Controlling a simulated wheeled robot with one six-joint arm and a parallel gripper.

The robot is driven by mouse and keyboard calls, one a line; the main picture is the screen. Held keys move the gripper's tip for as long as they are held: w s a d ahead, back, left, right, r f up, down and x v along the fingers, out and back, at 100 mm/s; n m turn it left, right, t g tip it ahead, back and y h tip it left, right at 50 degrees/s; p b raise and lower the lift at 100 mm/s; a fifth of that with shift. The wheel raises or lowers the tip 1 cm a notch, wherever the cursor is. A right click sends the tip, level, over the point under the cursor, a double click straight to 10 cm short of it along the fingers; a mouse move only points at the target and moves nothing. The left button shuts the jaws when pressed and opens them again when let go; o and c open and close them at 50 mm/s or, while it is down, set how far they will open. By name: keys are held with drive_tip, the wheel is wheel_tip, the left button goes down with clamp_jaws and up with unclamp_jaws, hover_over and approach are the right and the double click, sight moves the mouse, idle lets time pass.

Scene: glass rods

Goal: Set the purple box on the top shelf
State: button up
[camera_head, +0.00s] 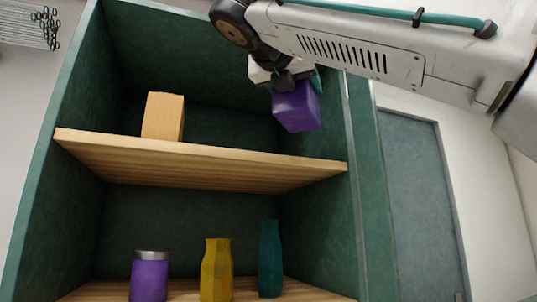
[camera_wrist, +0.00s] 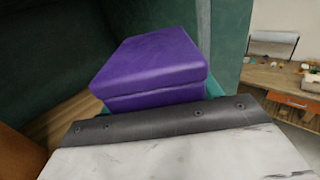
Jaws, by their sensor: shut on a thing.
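The purple box (camera_head: 296,106) hangs from my gripper (camera_head: 287,82) in the head view, in the upper right of the green shelf unit. It appears above the level of the top shelf (camera_head: 215,162), near that shelf's right end. The purple box also fills the middle of the wrist view (camera_wrist: 155,65), just beyond the dark edge of my gripper. My gripper is shut on it; the fingertips are mostly hidden. Whether the box touches the shelf board cannot be told, though it looks raised above it.
A tan wooden box (camera_head: 163,116) stands on the top shelf at left. Below stand a purple jar (camera_head: 149,277), a yellow bottle (camera_head: 216,270) and a teal bottle (camera_head: 270,258). The unit's right wall (camera_head: 330,130) is close to the held box. The top shelf's middle is bare.

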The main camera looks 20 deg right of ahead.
drive_tip(key=shift+w+d+f, duration=0.1)
drive_tip(key=shift+w+f, duration=0.7)
drive_tip(key=shift+w, duration=1.55)
drive_tip(key=shift+w+a+f, duration=0.1)
drive_tip(key=shift+w+f, duration=0.7)
drive_tip(key=shift+w, duration=1.5)
drive_tip(key=shift+w+d+f, duration=0.1)
drive_tip(key=shift+w+f, duration=0.7)
drive_tip(key=shift+w, duration=1.55)
drive_tip(key=shift+f, duration=0.2)
drive_tip(key=o, duration=1.3)
drive_tip(key=shift+c, duration=0.2)
drive_tip(key=shift+r, duration=0.1)
drive_tip(key=v, duration=1.2)
drive_tip(key=shift+r, duration=0.15)
